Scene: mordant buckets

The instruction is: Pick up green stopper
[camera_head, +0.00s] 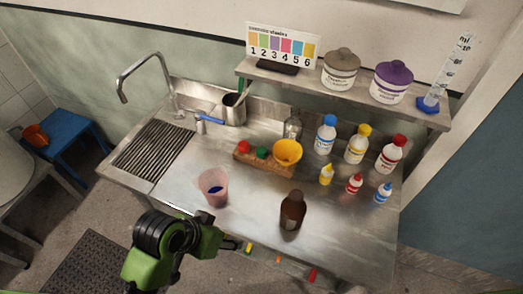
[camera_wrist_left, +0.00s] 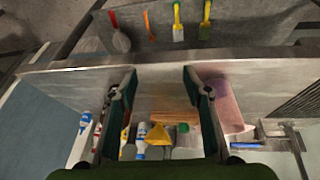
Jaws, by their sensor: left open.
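The green stopper (camera_head: 262,153) sits in a wooden block (camera_head: 271,168) on the steel counter, between a red stopper (camera_head: 245,147) and a yellow funnel (camera_head: 287,151). In the left wrist view, a small green spot that looks like the stopper (camera_wrist_left: 183,128) shows beyond my fingers, beside the yellow funnel (camera_wrist_left: 159,134). My right gripper is not in view.
A pink beaker (camera_head: 214,187) and a brown bottle (camera_head: 292,210) stand on the counter in front of the block. Several capped bottles, such as the yellow-capped one (camera_head: 358,145), stand at the right. A shelf (camera_head: 300,83) overhangs the back. The sink (camera_head: 155,150) is at left.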

